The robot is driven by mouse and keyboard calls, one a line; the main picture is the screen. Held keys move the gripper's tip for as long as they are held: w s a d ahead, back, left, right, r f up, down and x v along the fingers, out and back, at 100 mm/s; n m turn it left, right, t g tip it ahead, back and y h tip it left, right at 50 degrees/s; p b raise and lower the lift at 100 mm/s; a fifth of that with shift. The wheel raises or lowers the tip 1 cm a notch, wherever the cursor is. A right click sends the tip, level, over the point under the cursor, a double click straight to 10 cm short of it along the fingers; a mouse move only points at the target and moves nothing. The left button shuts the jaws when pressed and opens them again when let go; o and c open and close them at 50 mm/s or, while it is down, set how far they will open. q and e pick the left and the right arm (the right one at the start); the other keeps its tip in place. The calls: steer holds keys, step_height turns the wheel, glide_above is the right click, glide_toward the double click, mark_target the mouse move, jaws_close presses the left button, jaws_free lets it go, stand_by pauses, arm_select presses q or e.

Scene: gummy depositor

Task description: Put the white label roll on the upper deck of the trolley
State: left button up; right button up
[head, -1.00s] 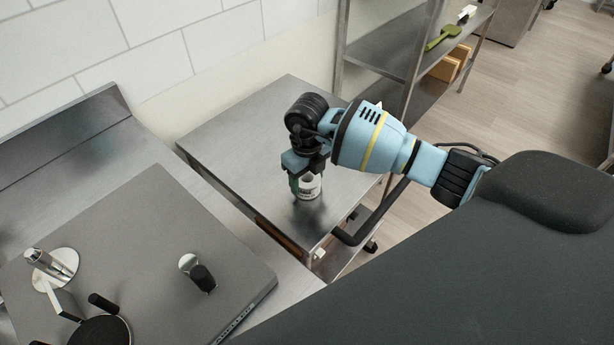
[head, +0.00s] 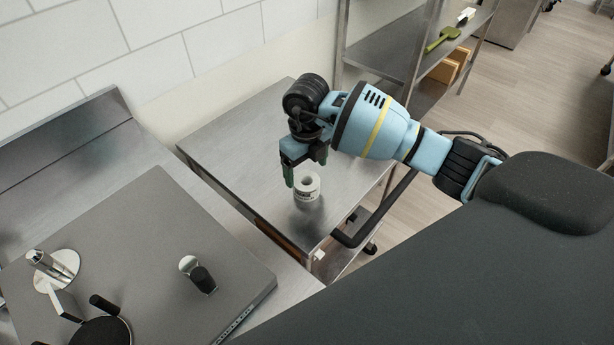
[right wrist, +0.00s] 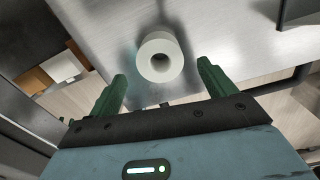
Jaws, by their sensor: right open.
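The white label roll (head: 307,188) stands upright on the steel upper deck of the trolley (head: 236,125), toward its front right. Its hollow core faces up, and dark print shows on its side. My right gripper (head: 303,172) is open and empty just above and behind the roll, apart from it. In the right wrist view the roll (right wrist: 160,56) lies beyond the two green fingertips (right wrist: 162,72), with clear space around it. My left gripper is in neither view.
A steel counter with a grey machine (head: 140,250) stands left of the trolley, separated by a narrow gap. A steel shelf rack (head: 400,55) holding a green scoop (head: 442,38) stands behind right. Most of the deck left of the roll is bare.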

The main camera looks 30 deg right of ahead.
step_height(320, 180, up, 7)
stand_by(0.3)
